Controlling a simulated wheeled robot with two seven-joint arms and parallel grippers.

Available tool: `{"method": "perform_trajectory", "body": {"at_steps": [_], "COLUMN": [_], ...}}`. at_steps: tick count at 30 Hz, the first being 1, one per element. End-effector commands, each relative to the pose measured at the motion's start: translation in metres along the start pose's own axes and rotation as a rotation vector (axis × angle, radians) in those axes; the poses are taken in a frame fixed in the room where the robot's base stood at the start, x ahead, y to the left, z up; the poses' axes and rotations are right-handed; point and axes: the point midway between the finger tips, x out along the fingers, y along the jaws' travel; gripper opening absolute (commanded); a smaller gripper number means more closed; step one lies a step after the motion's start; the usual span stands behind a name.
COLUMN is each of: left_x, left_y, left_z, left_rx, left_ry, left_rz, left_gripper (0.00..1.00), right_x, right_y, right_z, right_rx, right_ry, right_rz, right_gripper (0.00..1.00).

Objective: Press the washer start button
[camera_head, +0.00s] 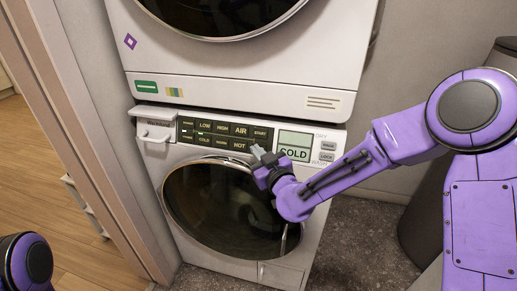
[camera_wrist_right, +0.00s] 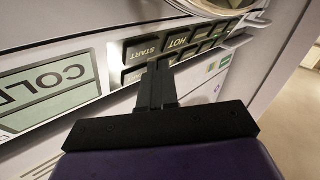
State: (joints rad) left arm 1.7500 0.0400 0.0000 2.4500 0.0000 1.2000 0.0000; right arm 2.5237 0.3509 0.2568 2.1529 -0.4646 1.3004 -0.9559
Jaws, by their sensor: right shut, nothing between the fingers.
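The white washer (camera_head: 282,271) is the lower unit of a stack, with a round dark door (camera_head: 215,205). Its black button panel (camera_head: 224,134) carries several labelled buttons. The start button (camera_head: 260,133) is at the upper right end of the panel, left of a display reading COLD (camera_head: 294,153). My right gripper (camera_head: 257,152) is shut and empty, just below the start button in the head view. My left gripper is out of view.
A second white unit (camera_head: 240,87) sits on top of the washer. A detergent drawer handle (camera_head: 155,134) is at the panel's left. A wooden door frame (camera_head: 85,125) stands at left. A dark grey bin (camera_head: 425,215) is at right. Speckled floor shows beside the washer.

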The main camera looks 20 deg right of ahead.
Motion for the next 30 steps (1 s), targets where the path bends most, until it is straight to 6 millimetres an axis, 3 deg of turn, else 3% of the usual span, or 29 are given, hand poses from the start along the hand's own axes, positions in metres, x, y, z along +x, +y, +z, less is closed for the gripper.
{"method": "perform_trajectory", "body": {"at_steps": [30], "left_x": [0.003], "left_y": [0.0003], "left_z": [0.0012], "left_rx": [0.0], "left_ry": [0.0], "left_rz": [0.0], "left_gripper": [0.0], "right_x": [0.0075], "right_y": [0.0056], "right_z": [0.0057], "right_rx": [-0.001], "right_ry": [0.0], "right_rz": [0.0], "right_gripper": [0.0]}}
